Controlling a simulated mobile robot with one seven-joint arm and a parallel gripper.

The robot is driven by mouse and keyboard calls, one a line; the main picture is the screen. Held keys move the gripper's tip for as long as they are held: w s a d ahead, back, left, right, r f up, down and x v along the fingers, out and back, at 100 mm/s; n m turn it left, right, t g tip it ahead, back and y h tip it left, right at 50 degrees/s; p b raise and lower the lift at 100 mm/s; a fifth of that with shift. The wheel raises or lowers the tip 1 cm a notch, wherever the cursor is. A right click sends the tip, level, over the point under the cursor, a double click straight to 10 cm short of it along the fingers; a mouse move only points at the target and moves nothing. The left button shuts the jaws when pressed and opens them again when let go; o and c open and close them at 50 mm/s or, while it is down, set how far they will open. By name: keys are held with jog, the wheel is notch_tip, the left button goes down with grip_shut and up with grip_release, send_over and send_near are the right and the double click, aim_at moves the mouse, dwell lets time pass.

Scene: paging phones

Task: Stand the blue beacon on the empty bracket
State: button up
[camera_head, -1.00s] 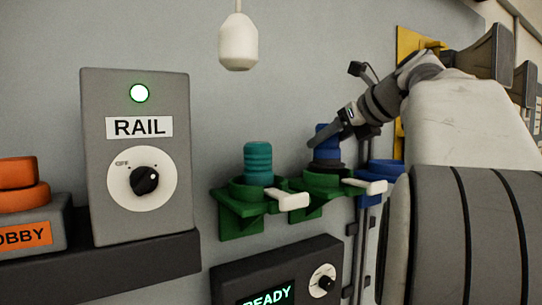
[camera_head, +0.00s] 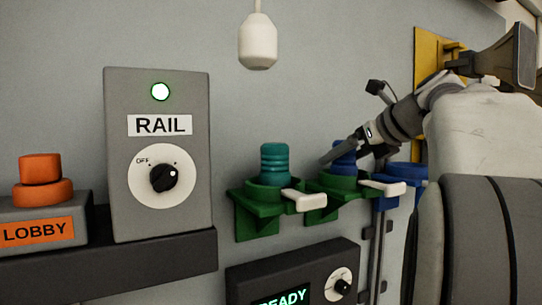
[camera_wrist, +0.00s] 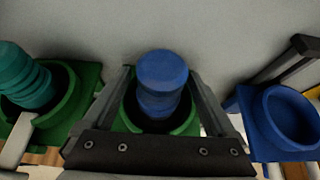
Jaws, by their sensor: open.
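The blue beacon (camera_head: 345,155) is a short ribbed cylinder standing upright in a green bracket (camera_head: 327,184). In the wrist view the beacon (camera_wrist: 161,80) rises from the green cup (camera_wrist: 186,126) between my two fingers. My gripper (camera_wrist: 160,76) is open, with one finger on each side of the beacon. In the head view my gripper (camera_head: 341,153) covers part of it. A blue bracket (camera_head: 402,171) to the right is empty; its open ring (camera_wrist: 290,118) shows at the right of the wrist view.
A teal beacon (camera_head: 275,163) stands in another green bracket (camera_head: 257,206) to the left. White levers (camera_head: 304,200) stick out in front of the brackets. A white pendant (camera_head: 258,42) hangs above. The RAIL box (camera_head: 158,212) stands at left, and a READY panel (camera_head: 290,272) is below.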

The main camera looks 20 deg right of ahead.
jog(key=v, duration=1.2)
